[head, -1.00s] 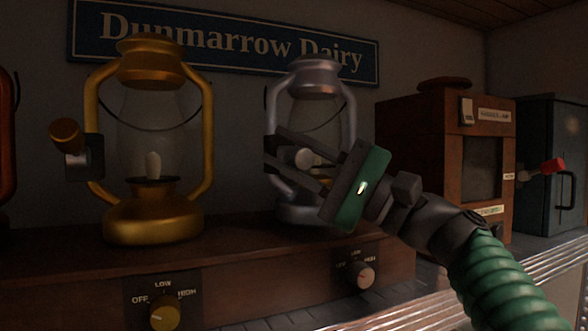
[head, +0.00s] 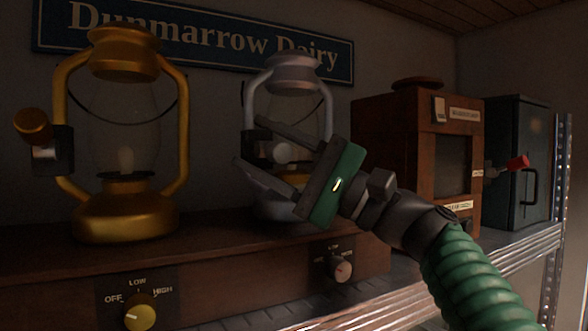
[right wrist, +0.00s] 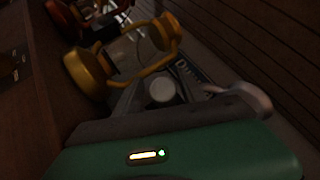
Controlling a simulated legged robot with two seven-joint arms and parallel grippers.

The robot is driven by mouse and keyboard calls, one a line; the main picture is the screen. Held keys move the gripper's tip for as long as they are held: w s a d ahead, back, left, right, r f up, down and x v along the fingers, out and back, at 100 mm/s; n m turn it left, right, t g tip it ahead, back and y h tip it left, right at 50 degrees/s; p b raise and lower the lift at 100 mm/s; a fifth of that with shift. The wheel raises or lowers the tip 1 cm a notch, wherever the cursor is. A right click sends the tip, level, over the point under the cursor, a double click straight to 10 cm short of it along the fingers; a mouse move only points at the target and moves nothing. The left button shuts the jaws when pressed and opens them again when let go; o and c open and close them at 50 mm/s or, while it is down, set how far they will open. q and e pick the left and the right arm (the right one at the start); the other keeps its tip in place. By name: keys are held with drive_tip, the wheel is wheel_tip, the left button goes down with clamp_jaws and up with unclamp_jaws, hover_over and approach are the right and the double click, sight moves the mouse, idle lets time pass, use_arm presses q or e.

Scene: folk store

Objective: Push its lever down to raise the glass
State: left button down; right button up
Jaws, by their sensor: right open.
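The silver lantern (head: 292,78) stands on the wooden plinth, right of the gold lantern (head: 125,215). Its clear glass is partly hidden behind my gripper. On its left side is a dark bracket (head: 258,141), with a round pale lever knob (head: 283,153). My right gripper (head: 245,143) is open, its two fingers reaching left above and below the knob. I cannot tell whether either finger touches it. In the right wrist view the knob (right wrist: 160,92) shows just beyond the gripper's green body. My left gripper is out of view.
The gold lantern has its own copper-ended lever (head: 32,125) at left. Dials sit on the plinth front (head: 230,272). A wooden cabinet (head: 400,140) and a dark metal box (head: 518,140) with a red-tipped lever stand at right. A red lantern (right wrist: 65,15) shows in the wrist view.

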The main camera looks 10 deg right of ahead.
drive_tip(key=b+v, duration=0.6)
drive_tip(key=v, duration=1)
drive_tip(key=shift+f+b, duration=0.15)
drive_tip(key=shift+b, duration=0.15)
drive_tip(key=shift+w, duration=0.2)
